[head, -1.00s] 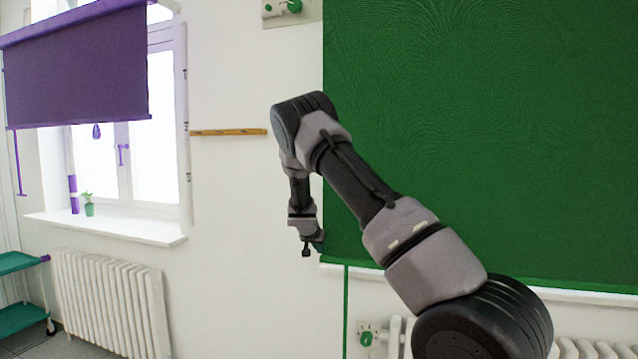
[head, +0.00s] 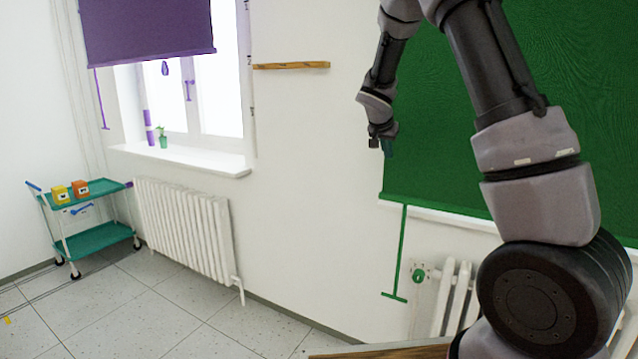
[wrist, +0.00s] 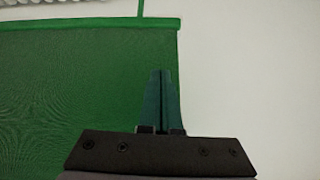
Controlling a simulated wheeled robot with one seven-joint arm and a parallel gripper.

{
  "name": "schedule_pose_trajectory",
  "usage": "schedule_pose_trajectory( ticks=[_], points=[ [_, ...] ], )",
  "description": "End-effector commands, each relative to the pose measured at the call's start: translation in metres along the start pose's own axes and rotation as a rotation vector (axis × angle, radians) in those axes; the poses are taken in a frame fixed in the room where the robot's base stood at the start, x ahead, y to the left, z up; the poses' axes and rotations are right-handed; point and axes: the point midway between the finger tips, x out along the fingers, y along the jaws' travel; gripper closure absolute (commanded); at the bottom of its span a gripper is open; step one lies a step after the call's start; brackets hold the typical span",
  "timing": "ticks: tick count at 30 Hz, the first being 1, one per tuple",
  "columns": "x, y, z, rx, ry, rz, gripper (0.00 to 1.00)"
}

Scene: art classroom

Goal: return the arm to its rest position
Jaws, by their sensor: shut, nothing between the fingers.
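My gripper (head: 381,145) hangs at the end of my raised, bent arm in the head view, in front of the left edge of the green blind (head: 440,150). In the wrist view my gripper (wrist: 162,75) shows its two teal fingers pressed together, with nothing between them. Behind the fingers are the green blind (wrist: 70,80) and white wall (wrist: 250,80). The gripper looks clear of any object, though its distance from the blind is hard to tell.
A teal cart (head: 95,238) with a yellow box (head: 60,195) and an orange box (head: 81,188) stands at the left. A white radiator (head: 185,228) is under the window sill (head: 180,157). A wooden edge (head: 390,351) shows at the bottom. The floor at left is mostly clear.

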Motion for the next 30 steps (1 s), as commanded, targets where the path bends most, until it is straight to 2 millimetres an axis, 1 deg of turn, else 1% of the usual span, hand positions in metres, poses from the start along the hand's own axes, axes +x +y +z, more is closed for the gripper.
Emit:
schedule_pose_trajectory(
  ticks=[1, 2, 3, 5, 6, 8, 9, 11, 12, 14, 15, 17, 18, 21, 24, 27, 30],
  points=[
    [-0.022, 0.019, -0.005, 0.030, -0.027, -0.013, 1.00],
    [-0.033, 0.028, -0.005, 0.039, -0.046, -0.020, 1.00],
    [-0.049, 0.041, -0.005, 0.050, -0.070, -0.031, 1.00],
    [-0.072, 0.059, -0.001, 0.063, -0.106, -0.050, 1.00],
    [-0.088, 0.070, 0.001, 0.068, -0.128, -0.065, 1.00],
    [-0.113, 0.086, 0.007, 0.072, -0.159, -0.092, 1.00],
    [-0.129, 0.096, 0.012, 0.072, -0.178, -0.112, 1.00],
    [-0.154, 0.111, 0.021, 0.069, -0.202, -0.145, 1.00],
    [-0.170, 0.120, 0.028, 0.064, -0.218, -0.167, 1.00],
    [-0.194, 0.133, 0.039, 0.053, -0.235, -0.204, 1.00],
    [-0.210, 0.141, 0.047, 0.044, -0.245, -0.229, 1.00],
    [-0.233, 0.153, 0.061, 0.027, -0.255, -0.268, 1.00],
    [-0.247, 0.160, 0.071, 0.014, -0.260, -0.294, 1.00],
    [-0.280, 0.175, 0.098, -0.025, -0.262, -0.356, 1.00],
    [-0.304, 0.185, 0.123, -0.064, -0.258, -0.407, 1.00],
    [-0.320, 0.191, 0.142, -0.097, -0.249, -0.443, 1.00],
    [-0.328, 0.194, 0.154, -0.118, -0.244, -0.464, 1.00]
  ],
)
